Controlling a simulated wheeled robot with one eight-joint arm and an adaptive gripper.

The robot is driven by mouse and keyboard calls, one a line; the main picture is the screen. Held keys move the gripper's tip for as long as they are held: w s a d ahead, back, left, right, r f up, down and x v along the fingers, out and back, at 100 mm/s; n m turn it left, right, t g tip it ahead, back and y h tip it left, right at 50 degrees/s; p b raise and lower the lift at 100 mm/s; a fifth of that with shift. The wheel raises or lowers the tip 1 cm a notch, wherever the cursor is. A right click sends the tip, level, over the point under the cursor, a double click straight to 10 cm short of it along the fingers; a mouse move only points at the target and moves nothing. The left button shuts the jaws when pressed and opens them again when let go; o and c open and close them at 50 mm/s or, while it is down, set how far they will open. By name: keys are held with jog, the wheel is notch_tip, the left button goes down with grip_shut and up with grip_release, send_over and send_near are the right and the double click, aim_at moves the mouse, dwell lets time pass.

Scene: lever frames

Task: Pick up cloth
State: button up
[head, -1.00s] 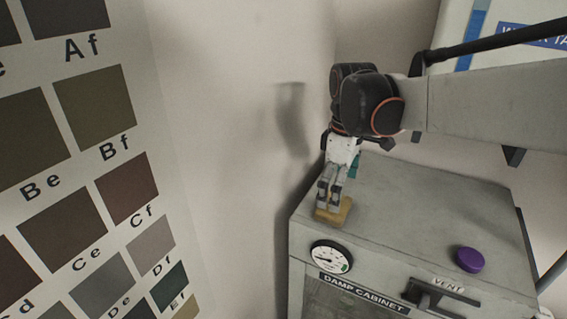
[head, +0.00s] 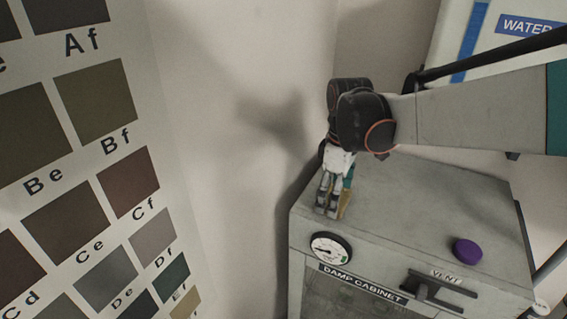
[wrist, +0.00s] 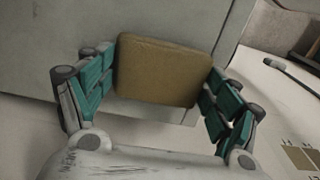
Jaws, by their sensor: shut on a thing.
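The cloth is a tan, rounded, pad-like piece (wrist: 165,73) in the wrist view, set between the two teal-padded fingers of my gripper (wrist: 160,82), which touch its left and right sides. My gripper is shut on it. In the head view my gripper (head: 333,208) points down at the front left of the damp cabinet's top. There the cloth (head: 345,204) shows as a narrow tan strip on the right of the fingers, partly hidden by them. I cannot tell whether its lower edge still touches the cabinet.
A wall stands to the left, with a colour chart (head: 88,180).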

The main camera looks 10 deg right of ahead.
notch_tip(320, 180, up, 20)
jog(key=shift+a+b, duration=0.15)
jog(key=shift+b, duration=0.3)
jog(key=shift+s, duration=0.15)
